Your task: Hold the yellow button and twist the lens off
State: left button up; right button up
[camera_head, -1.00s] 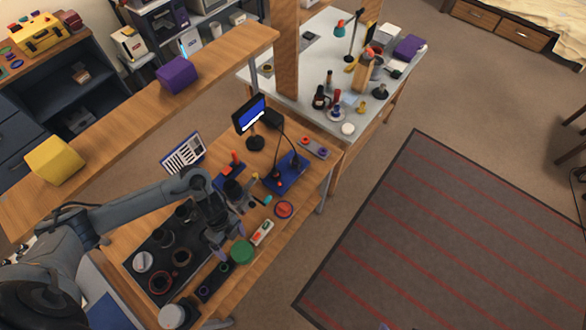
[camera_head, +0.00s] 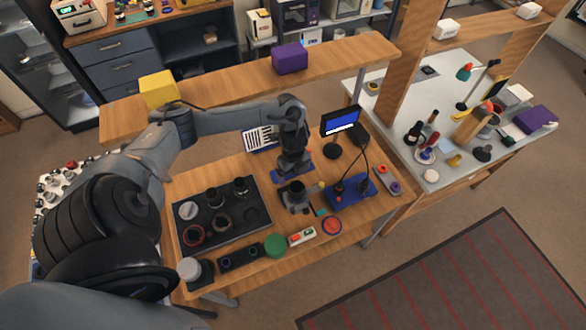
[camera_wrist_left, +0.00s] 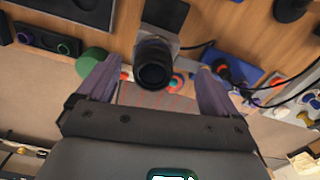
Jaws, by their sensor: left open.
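A black lens (camera_wrist_left: 154,64) shows in the left wrist view, pointing at the wrist camera. It sits against a grey block (camera_wrist_left: 172,32) that looks like its mount. My left gripper (camera_wrist_left: 157,67) is open, with one purple-grey finger on either side of the lens and visible gaps between. In the head view my left gripper (camera_head: 296,197) is over the workbench, right of the black tray, and largely covers the lens there. A small yellow spot (camera_head: 321,186) shows beside it; I cannot tell whether it is the yellow button. My right gripper is not in view.
The black tray (camera_head: 230,243) holds several dark lens parts. A green disc (camera_head: 275,246), a red disc (camera_head: 332,226) and a small white box (camera_head: 301,236) lie near the front edge. A blue base (camera_head: 351,196) with cables and a small screen (camera_head: 340,121) stand right and behind.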

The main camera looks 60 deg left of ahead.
aim_at(294, 182)
pick_arm(q)
jog(key=shift+f, duration=3.1)
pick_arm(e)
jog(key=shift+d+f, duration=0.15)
pick_arm(q)
jog(key=c, duration=1.5)
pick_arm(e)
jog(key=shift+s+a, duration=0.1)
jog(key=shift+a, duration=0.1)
pick_arm(q)
jog(key=shift+r, duration=0.1)
jog(key=shift+c, duration=0.2)
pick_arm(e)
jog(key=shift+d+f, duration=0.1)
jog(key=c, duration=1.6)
pick_arm(q)
jog(key=shift+d, duration=0.1)
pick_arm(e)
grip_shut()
pick_arm(q)
jog(key=shift+w, duration=0.1)
